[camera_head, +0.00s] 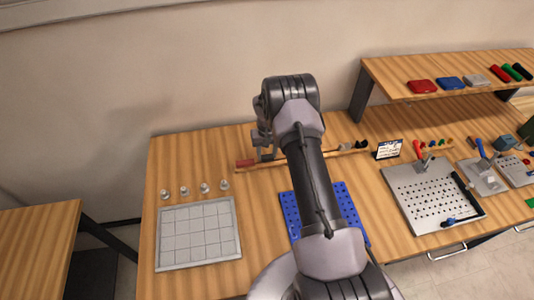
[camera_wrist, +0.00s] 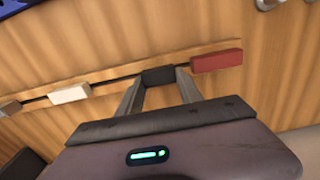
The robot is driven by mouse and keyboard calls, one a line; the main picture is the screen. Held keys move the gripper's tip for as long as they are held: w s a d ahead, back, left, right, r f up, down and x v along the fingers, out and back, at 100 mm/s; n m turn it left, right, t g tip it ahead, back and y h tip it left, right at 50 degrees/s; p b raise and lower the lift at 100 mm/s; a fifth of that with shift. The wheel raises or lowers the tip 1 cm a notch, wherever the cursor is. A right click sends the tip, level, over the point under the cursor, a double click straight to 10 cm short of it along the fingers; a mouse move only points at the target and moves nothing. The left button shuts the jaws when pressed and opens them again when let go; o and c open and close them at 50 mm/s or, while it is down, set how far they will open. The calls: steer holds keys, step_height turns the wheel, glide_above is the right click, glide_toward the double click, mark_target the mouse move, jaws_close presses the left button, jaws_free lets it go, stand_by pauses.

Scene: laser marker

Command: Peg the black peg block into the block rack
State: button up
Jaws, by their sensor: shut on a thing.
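The black peg block (camera_wrist: 158,75) is between the two fingers of my gripper (camera_wrist: 160,83) in the wrist view, and the fingers are shut on it. The block rack (camera_wrist: 115,77) is a long wooden strip with a dark groove. The black block is at the groove line, between a red block (camera_wrist: 216,60) and a white block (camera_wrist: 70,95). I cannot tell whether it is seated or just above. In the head view my gripper (camera_head: 266,155) is at the rack (camera_head: 290,162), right of the red block (camera_head: 246,162). My arm hides the rack's middle and the black block.
A blue perforated board (camera_head: 290,215) lies in front of the rack, partly behind my arm. A grey grid tray (camera_head: 198,235) and several small metal pieces (camera_head: 204,187) are at left. A metal perforated plate (camera_head: 432,193) is at right. A raised shelf (camera_head: 440,75) stands at back right.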

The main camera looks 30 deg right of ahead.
steer(key=shift+f+b, duration=0.65)
steer(key=shift+b, duration=0.05)
steer(key=o, duration=1.4)
step_height(320, 180, up, 18)
steer(key=shift+f+p, duration=0.25)
steer(key=shift+p, duration=0.6)
